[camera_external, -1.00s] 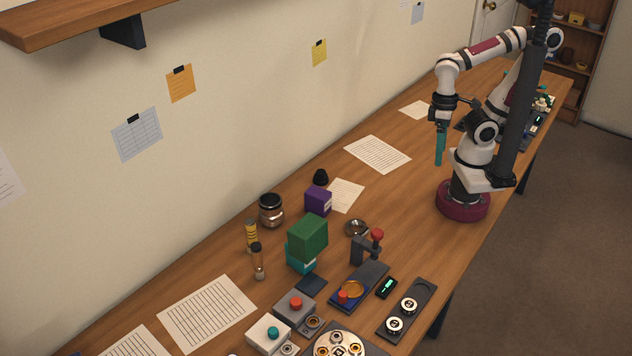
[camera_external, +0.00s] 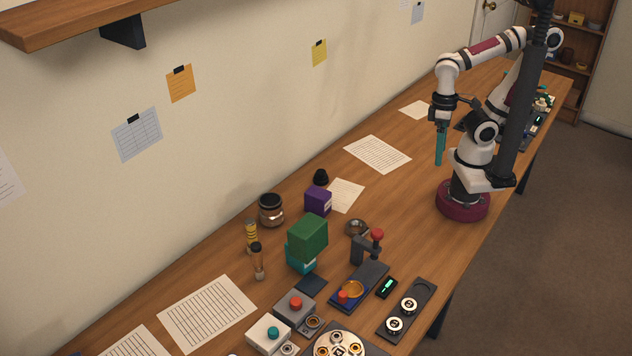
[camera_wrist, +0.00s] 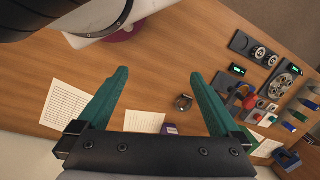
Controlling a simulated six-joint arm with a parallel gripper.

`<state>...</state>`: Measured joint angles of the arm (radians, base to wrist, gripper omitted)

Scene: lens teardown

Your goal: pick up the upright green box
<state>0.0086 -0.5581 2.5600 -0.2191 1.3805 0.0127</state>
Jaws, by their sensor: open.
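The green box (camera_external: 308,238) stands at the middle of the bench in the external view, above a teal block (camera_external: 300,262) that shows under it. In the wrist view I cannot make the green box out for sure; the gripper body hides part of the bench. My gripper (camera_external: 440,162) is far from it, up and to the right in the external view, pointing down above the bench. Its two teal fingers are wide apart and empty in the wrist view (camera_wrist: 160,85).
Button boxes and trays fill the front. Paper sheets (camera_external: 378,154) lie flat on mostly clear bench between gripper and box.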

